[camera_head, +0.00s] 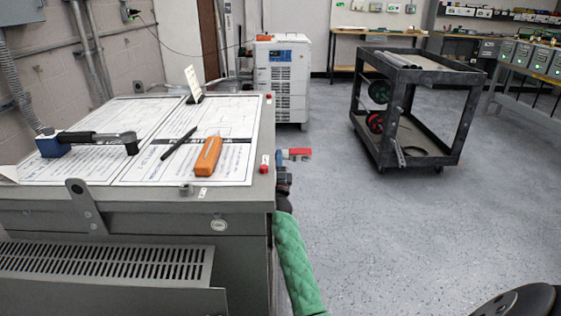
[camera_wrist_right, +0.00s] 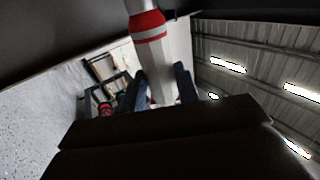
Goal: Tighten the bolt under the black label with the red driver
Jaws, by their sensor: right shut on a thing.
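My right gripper (camera_head: 284,177) is beside the right edge of the grey cabinet, partly hidden by it. It is shut on the red driver (camera_head: 298,154), whose red part sticks out to the right. In the right wrist view a pale body with red bands (camera_wrist_right: 150,30) stands between the dark fingers (camera_wrist_right: 158,85). Small red-capped pieces (camera_head: 265,163) sit at the cabinet top's right edge. I cannot make out a black label or the bolt under it. My left gripper is not in view.
The grey cabinet (camera_head: 240,200) carries drawing sheets (camera_head: 225,130), an orange tool (camera_head: 208,155), a black pen (camera_head: 179,143) and a black-handled tool with a blue end (camera_head: 53,145). A dark cart (camera_head: 455,120) stands at the back right. The floor (camera_head: 400,240) between is clear.

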